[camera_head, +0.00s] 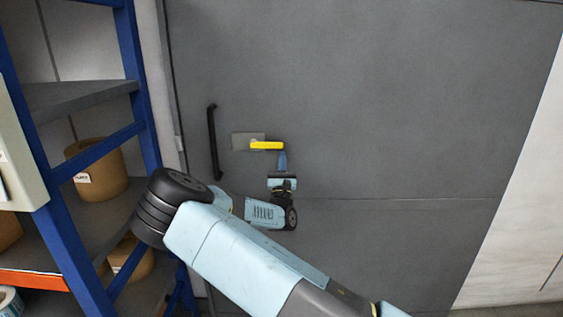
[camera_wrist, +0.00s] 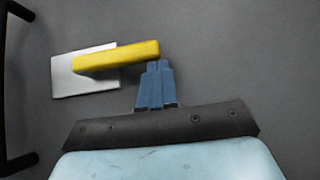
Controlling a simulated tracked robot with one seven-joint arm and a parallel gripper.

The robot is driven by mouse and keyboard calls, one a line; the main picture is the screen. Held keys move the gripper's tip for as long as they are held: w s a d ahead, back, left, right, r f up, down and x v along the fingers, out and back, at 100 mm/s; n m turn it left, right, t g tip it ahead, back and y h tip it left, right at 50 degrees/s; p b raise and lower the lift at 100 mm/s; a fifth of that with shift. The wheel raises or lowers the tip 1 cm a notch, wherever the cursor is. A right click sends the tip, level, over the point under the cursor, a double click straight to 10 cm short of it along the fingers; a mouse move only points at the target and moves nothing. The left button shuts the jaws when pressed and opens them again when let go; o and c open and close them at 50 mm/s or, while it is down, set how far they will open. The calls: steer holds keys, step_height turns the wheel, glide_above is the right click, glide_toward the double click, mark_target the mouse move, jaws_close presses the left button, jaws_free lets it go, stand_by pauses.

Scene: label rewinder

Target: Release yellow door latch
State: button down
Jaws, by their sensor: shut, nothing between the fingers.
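The yellow door latch (camera_head: 267,146) is a lever on a light grey plate (camera_head: 246,139), fixed to the grey door. In the wrist view the yellow latch (camera_wrist: 116,56) lies nearly level, its right end tilted slightly up, with the plate (camera_wrist: 84,82) behind its left part. My gripper (camera_head: 282,153) has blue fingers, shut and empty. In the wrist view the fingertips (camera_wrist: 158,66) sit just below the latch's right end. I cannot tell whether they touch it.
A black vertical door handle (camera_head: 213,142) stands left of the latch and shows at the left edge of the wrist view (camera_wrist: 10,90). A blue-framed shelf (camera_head: 140,90) with brown rolls (camera_head: 98,170) is at the left. The grey door (camera_head: 400,110) is clear to the right.

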steer(key=shift+d+r, duration=0.15)
steer(key=shift+r, duration=0.2)
glide_toward(273, 124)
steer(key=d+r, duration=0.1)
steer(key=w+d+r, duration=0.1)
steer(key=r, duration=0.1)
steer(key=w+d+r, duration=0.1)
steer(key=shift+d+r, duration=0.15)
steer(key=shift+r, duration=0.2)
steer(key=shift+a+r, duration=0.4)
steer(key=shift+r, duration=0.2)
steer(key=shift+a+r, duration=0.35)
steer(key=shift+r, duration=0.3)
steer(key=shift+a+r, duration=0.75)
steer(key=shift+d, duration=0.1)
